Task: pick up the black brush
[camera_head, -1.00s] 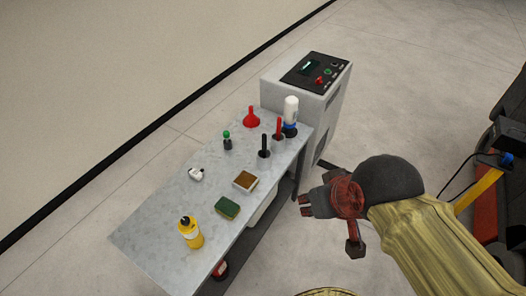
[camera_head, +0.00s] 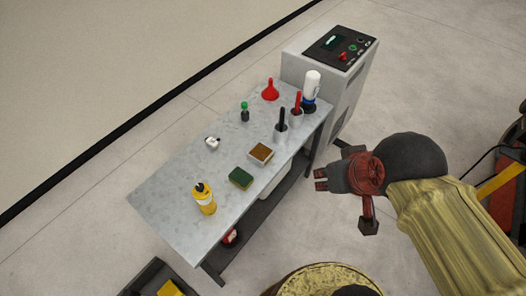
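The black brush (camera_head: 282,119) stands upright on the grey table, its black handle rising from a light cup-like holder (camera_head: 280,135). Its lower end is hidden in that holder. A similar red-handled one (camera_head: 298,101) stands just behind it to the right. My gripper (camera_head: 318,180) is to the right of the table's front edge, apart from the brush and holding nothing that I can see. Its fingers point left, toward the table. Two fingertips show with a small gap between them.
The table (camera_head: 175,200) also bears a yellow bottle (camera_head: 205,200), a green sponge (camera_head: 241,178), a brown-topped box (camera_head: 261,154), a small white item (camera_head: 212,143), a green-topped bottle (camera_head: 245,112), a red funnel (camera_head: 270,91) and a white bottle (camera_head: 311,88). A grey machine (camera_head: 350,85) stands behind.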

